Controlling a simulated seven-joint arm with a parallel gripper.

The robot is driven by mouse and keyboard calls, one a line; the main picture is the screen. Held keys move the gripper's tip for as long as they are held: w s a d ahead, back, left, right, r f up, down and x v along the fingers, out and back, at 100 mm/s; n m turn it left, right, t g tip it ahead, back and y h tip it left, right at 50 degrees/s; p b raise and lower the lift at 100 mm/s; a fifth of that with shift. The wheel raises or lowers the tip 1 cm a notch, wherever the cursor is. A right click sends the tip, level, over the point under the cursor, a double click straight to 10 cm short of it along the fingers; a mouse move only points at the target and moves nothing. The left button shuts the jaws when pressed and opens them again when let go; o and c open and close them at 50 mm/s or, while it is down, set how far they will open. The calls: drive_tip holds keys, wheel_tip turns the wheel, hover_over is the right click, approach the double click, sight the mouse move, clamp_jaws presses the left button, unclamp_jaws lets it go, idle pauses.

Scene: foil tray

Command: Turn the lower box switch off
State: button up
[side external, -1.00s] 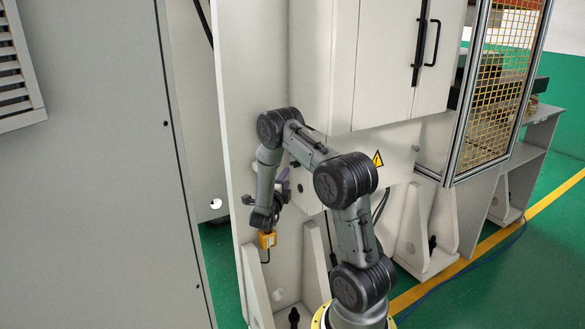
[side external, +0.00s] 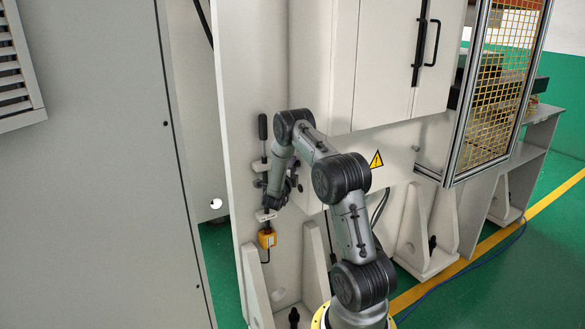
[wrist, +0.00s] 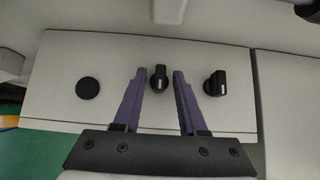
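In the wrist view, a pale panel (wrist: 60,60) carries a round black button (wrist: 88,88), a middle black knob (wrist: 158,84) and a right black knob (wrist: 215,84). My gripper (wrist: 159,71) is open, and its two purple fingers show on either side of the middle knob, with nothing held. I cannot tell whether they touch it or how deep they reach. In the side view, my wrist hides the fingertips and most of the panel. Which control is the lower box switch is not clear.
An upright black-handled lever (side external: 262,127) stands left of my arm. A large cabinet (side external: 90,170) is at left; a yellow warning sign (side external: 377,159) is at right.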

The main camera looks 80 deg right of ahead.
clamp_jaws()
idle(0.3)
drive_tip(key=shift+w+d+r+n+g+y, duration=0.1)
drive_tip(key=shift+r+n+g+y, duration=0.1)
drive_tip(key=shift+n+g+y, duration=0.9)
drive_tip(key=shift+w+d+r+n+g+y, duration=0.15)
drive_tip(key=shift+n+g+y, duration=0.3)
drive_tip(key=shift+n+y, duration=1.35)
drive_tip(key=shift+w+d+r+n+g+y, duration=0.1)
drive_tip(key=shift+r+n+g+y, duration=0.15)
drive_tip(key=shift+n+g+y, duration=1.2)
drive_tip(key=shift+m+t+y, duration=0.45)
drive_tip(key=shift+t+y, duration=0.15)
drive_tip(key=shift+y, duration=0.05)
drive_tip(key=shift+o, duration=0.9)
unclamp_jaws()
drive_tip(key=shift+a, duration=0.15)
